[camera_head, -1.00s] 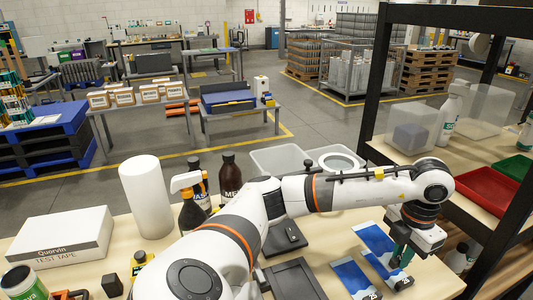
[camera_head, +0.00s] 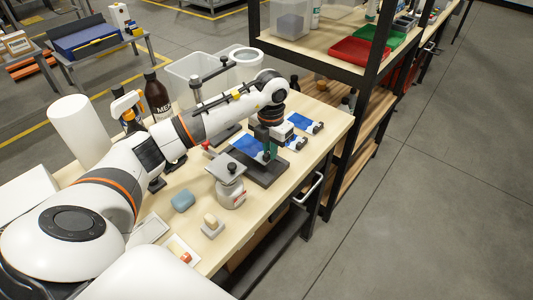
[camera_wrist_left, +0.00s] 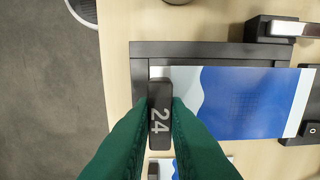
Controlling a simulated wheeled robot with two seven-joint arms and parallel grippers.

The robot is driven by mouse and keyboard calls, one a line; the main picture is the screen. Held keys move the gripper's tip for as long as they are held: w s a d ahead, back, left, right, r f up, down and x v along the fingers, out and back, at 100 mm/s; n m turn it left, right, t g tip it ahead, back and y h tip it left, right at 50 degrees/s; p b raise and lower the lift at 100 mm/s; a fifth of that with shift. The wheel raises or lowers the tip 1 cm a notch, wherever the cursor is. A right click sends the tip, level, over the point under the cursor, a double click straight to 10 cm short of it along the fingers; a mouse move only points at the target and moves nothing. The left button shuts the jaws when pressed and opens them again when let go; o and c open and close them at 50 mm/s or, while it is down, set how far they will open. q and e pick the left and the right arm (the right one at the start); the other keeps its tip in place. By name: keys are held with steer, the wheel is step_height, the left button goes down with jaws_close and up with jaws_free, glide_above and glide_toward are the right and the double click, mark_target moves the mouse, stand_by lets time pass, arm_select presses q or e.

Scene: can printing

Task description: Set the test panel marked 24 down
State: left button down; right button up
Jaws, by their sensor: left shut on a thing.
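The test panel marked 24 is a blue and white sheet (camera_wrist_left: 240,100) with a dark end block bearing the number (camera_wrist_left: 160,115). My left gripper (camera_wrist_left: 160,120), with green fingers, is shut on that block. In the head view the panel (camera_head: 246,146) is at the dark tray (camera_head: 268,174), under my left gripper (camera_head: 268,149). The wrist view shows the panel over the tray's dark rim (camera_wrist_left: 215,52); I cannot tell whether it touches. My right gripper is out of view.
Another blue panel (camera_head: 301,121) lies to the right. A metal-topped stand (camera_head: 229,172), a blue-grey block (camera_head: 183,200) and a brown bottle (camera_head: 157,95) stand nearby. The shelf rack (camera_head: 342,150) rises beyond the table's right edge. Open floor lies at right.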

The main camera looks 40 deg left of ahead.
mark_target(269, 160)
arm_select(q)
steer(key=shift+s+f, duration=0.15)
steer(key=shift+f, duration=0.5)
step_height(269, 160, down, 2)
steer(key=shift+d+f+p, duration=0.1)
steer(key=shift+p, duration=0.4)
steer(key=shift+f, duration=0.25)
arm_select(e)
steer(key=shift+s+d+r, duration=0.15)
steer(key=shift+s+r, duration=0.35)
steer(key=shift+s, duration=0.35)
arm_select(q)
steer(key=shift+f, duration=0.15)
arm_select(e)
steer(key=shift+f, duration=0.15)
arm_select(q)
steer(key=c, duration=1.4)
jaws_free()
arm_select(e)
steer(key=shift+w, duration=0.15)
